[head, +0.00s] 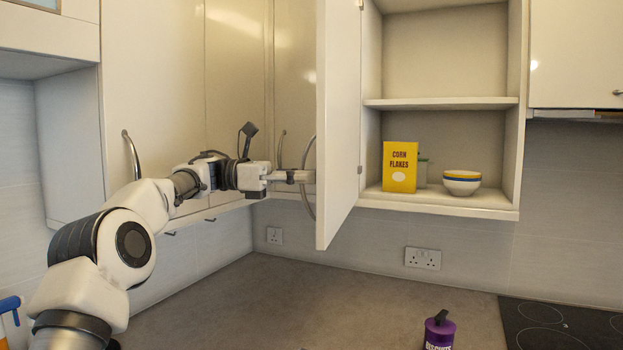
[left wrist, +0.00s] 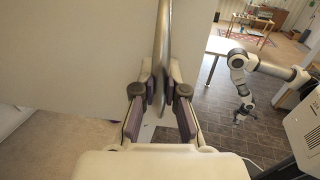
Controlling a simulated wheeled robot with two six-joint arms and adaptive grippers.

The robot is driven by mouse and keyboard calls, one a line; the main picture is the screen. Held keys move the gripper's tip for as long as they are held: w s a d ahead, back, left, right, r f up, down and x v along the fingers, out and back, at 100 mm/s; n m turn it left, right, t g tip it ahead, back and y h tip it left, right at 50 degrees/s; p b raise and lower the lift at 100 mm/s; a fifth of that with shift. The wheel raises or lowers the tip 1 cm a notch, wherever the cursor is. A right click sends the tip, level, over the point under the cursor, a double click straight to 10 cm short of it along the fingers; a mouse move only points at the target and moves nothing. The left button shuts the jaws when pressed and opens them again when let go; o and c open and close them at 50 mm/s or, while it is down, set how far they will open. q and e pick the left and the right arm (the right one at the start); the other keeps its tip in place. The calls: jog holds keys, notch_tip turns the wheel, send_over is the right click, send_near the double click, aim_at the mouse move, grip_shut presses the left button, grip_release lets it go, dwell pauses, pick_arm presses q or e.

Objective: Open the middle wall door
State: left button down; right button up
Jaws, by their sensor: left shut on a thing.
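The middle wall door (head: 339,120) stands wide open, swung out from its cabinet and seen nearly edge-on in the head view. Its curved metal handle (head: 307,204) is on the left-hand face. My left gripper (head: 304,177) is shut on this handle near its middle. In the left wrist view, the handle (left wrist: 161,35) runs between the two fingers of the left gripper (left wrist: 162,90), beside the pale door face (left wrist: 75,55). My right gripper (left wrist: 239,117) hangs away from the cabinets in the left wrist view, too small to read its jaws.
The open cabinet holds a corn flakes box (head: 399,167), a green-lidded container behind it and bowls (head: 461,182). A closed wall door with a handle (head: 131,155) is at left. A purple biscuits container (head: 439,331) stands on the worktop (head: 270,310) beside a black hob (head: 560,325).

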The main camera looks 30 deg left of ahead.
pick_arm(q)
jog(key=shift+a+f, duration=0.1)
jog(key=shift+a, duration=0.05)
jog(key=c, duration=1.5)
grip_release()
jog(key=v, duration=0.7)
jog(key=shift+s, duration=0.1)
jog(key=shift+a, duration=0.2)
